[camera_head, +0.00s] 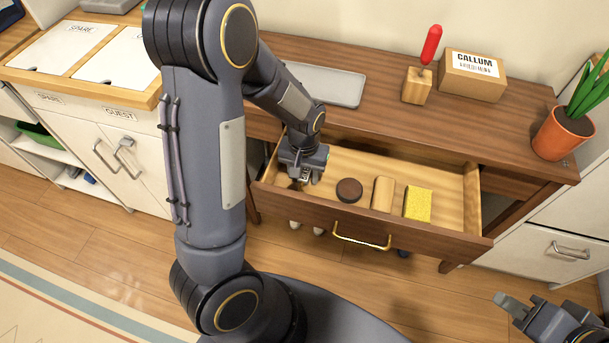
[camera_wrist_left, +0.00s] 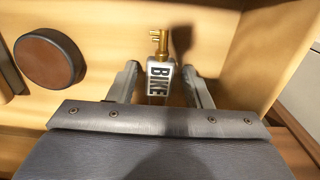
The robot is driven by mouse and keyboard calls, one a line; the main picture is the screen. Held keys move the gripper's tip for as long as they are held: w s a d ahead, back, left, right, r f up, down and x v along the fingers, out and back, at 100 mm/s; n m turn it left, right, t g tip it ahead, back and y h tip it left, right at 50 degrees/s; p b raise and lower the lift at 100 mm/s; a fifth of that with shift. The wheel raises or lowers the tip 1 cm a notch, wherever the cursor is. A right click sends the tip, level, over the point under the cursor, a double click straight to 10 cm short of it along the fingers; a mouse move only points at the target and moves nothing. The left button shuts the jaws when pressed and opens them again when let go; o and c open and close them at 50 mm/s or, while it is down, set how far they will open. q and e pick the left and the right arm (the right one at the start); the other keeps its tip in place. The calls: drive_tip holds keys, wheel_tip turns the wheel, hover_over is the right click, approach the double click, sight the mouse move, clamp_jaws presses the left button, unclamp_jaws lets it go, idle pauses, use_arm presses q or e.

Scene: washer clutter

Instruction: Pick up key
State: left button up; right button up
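A gold key (camera_wrist_left: 159,42) with a white tag (camera_wrist_left: 160,78) reading "BIKE" shows in the left wrist view, close to the drawer's side wall. My left gripper (camera_wrist_left: 161,70) is open, with one finger on each side of the tag and a gap visible on both sides. In the head view my left gripper (camera_head: 303,178) reaches into the left end of the open drawer (camera_head: 320,213); the key is mostly hidden there. My right gripper (camera_head: 513,308) is at the bottom right, away from the drawer; its opening cannot be made out.
The drawer also holds a round brown object (camera_head: 349,190), a wooden block (camera_head: 383,194) and a yellow sponge (camera_head: 417,204). On the desk stand a wooden block with a red-handled tool (camera_head: 430,46), a CALLUM box (camera_head: 472,75) and a potted plant (camera_head: 563,135).

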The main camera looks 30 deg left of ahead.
sight(304, 176)
use_arm(q)
drive_tip(key=c, duration=0.8)
wheel_tip(304, 176, up, 10)
drive_tip(key=p, duration=0.2)
